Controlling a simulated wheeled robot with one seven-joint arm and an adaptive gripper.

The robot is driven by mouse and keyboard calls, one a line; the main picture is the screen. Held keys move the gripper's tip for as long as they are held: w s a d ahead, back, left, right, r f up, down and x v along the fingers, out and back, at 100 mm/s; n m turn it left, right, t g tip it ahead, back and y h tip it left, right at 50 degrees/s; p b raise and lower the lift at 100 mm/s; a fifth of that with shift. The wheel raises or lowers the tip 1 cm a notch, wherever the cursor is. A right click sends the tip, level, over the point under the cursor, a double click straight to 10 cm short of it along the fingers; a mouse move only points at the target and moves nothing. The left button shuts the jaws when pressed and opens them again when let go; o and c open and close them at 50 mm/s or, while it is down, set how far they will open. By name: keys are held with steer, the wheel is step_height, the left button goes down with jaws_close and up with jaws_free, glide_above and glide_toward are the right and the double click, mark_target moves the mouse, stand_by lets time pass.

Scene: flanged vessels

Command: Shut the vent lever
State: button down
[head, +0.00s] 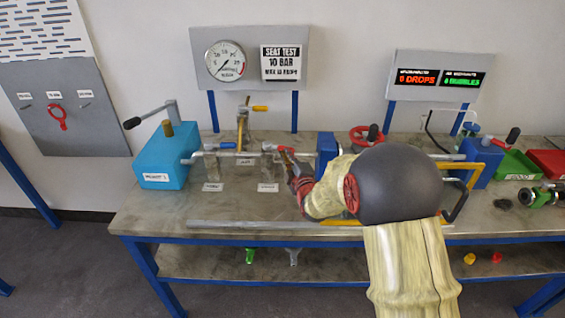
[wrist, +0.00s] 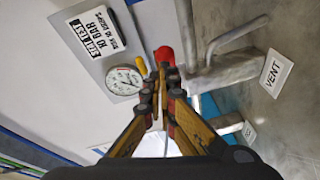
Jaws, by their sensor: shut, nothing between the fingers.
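The vent lever has a red grip (head: 286,149), set on the pipe behind the right-hand label on the bench. In the wrist view the red grip (wrist: 163,54) shows end-on, just beyond my fingertips, beside a grey valve body (wrist: 225,72) with a white VENT label (wrist: 276,74). My gripper (head: 293,170) is at the near side of this lever, its fingers together and empty. In the wrist view my fingertips (wrist: 163,78) overlap the lower edge of the red grip; I cannot tell whether they touch it. My arm hides part of the pipework to the right.
A blue-handled valve (head: 222,145) and a turquoise pump box (head: 166,158) with a raised lever stand to the left. A yellow-handled valve (head: 257,108) rises behind. A gauge panel (head: 251,57) stands at the back. The bench front left of my arm is clear.

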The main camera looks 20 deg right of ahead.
steer(key=shift+w+d+b, duration=0.25)
steer(key=shift+d+b, duration=0.2)
steer(key=shift+d, duration=0.1)
steer(key=shift+r, duration=0.1)
